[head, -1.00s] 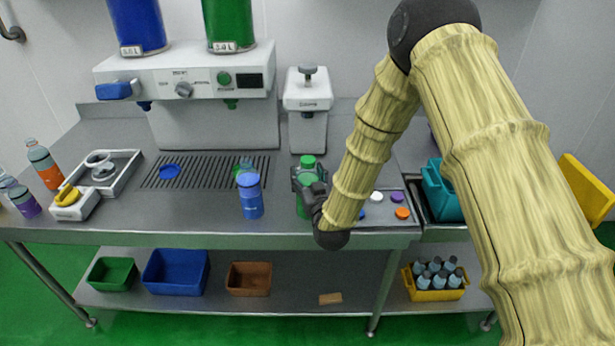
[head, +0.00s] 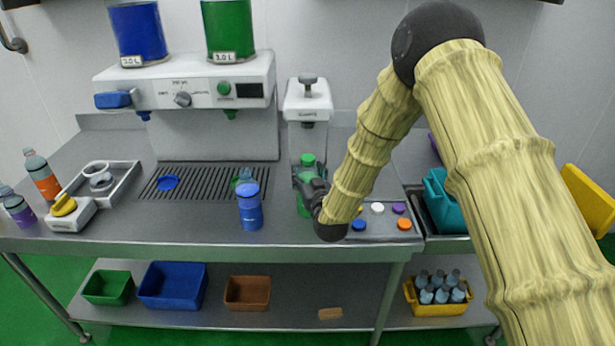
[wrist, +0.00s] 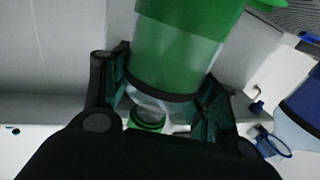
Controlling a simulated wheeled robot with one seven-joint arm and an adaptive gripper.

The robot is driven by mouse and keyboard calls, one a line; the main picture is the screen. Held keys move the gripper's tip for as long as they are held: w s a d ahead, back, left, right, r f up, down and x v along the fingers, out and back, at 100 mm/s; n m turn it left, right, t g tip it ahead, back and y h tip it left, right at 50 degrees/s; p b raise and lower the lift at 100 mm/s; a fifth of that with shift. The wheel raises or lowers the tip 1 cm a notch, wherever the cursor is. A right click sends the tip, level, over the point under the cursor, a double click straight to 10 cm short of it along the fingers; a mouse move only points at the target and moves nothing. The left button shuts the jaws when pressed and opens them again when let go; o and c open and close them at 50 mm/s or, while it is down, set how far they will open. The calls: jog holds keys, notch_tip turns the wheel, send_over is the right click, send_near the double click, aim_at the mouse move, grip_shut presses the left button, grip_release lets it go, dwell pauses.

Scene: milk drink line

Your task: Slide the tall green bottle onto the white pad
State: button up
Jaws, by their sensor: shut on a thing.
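The tall green bottle (head: 304,207) stands upright on the steel counter, just in front of the white capping machine (head: 307,100). My gripper (head: 309,183) is closed around its upper part from the right, with the green cap showing above the fingers. In the wrist view the green bottle (wrist: 177,52) lies between both fingers, its clear shoulder and green cap towards the palm. The gripper also shows there (wrist: 165,90). I cannot make out the white pad; the machine's foot is hidden behind the bottle and gripper. Whether the bottle's base touches the counter is hard to tell.
A tray of coloured caps (head: 381,222) lies right of my gripper. The dispenser (head: 185,90) stands back left.

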jog(key=shift+w, duration=0.1)
jog(key=shift+w+b, duration=0.7)
jog(key=shift+w, duration=0.65)
jog(key=shift+w+r+b, duration=0.1)
jog(key=shift+w+b, duration=0.45)
jog(key=shift+w, duration=1.05)
